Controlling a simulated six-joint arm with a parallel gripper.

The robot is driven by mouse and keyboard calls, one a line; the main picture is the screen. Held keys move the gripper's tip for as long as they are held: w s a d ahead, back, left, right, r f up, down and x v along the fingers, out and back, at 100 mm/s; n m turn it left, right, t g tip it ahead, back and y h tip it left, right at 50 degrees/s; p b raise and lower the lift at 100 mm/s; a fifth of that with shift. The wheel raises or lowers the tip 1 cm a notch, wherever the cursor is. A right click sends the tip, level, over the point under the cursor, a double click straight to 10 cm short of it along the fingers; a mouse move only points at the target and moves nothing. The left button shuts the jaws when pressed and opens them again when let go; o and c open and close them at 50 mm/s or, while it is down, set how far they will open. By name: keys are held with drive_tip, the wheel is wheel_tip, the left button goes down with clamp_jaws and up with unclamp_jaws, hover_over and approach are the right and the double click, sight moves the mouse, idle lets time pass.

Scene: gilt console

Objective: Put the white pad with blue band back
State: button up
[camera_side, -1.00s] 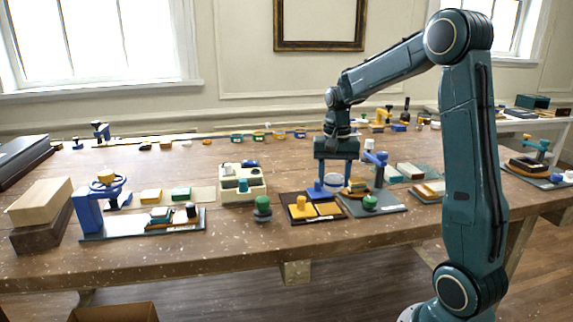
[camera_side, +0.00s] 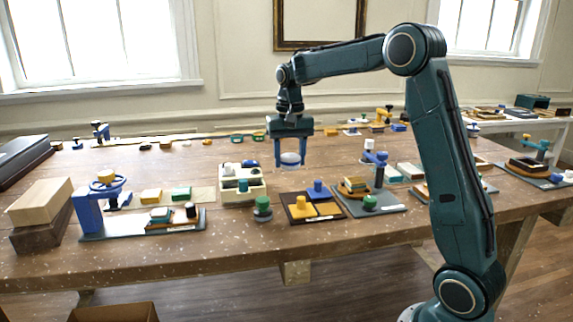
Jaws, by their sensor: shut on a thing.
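My gripper (camera_side: 290,158) is shut on the white pad with blue band (camera_side: 290,160). The pad is a small round whitish piece between the blue fingers, held above the table behind the dark brown tray. The dark brown tray (camera_side: 290,214) has yellow panels, with a yellow knobbed piece (camera_side: 300,203) and a blue knobbed piece (camera_side: 318,187) on it. Whether the tray has an empty place for the pad is too small to tell.
A cream box (camera_side: 243,196) with small parts stands left of the tray. A green-topped round piece (camera_side: 263,204) is in front of it. A grey plate (camera_side: 388,201) with a blue post (camera_side: 379,170) stands to the right. The wooden table (camera_side: 140,255) is clear along its front edge.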

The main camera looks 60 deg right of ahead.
drive_tip(key=w+a+r+n, duration=0.5)
drive_tip(key=w+a, duration=0.5)
drive_tip(key=a, duration=0.2)
drive_tip(key=shift+a+r, duration=0.4)
drive_tip(key=shift+r, duration=0.3)
drive_tip(key=shift+f, duration=0.1)
hover_over(232, 223)
wheel_tip(232, 223, down, 16)
drive_tip(key=shift+r, duration=0.25)
drive_tip(key=shift+f, duration=0.1)
drive_tip(key=shift+f, duration=2.05)
drive_tip(key=shift+f, duration=0.15)
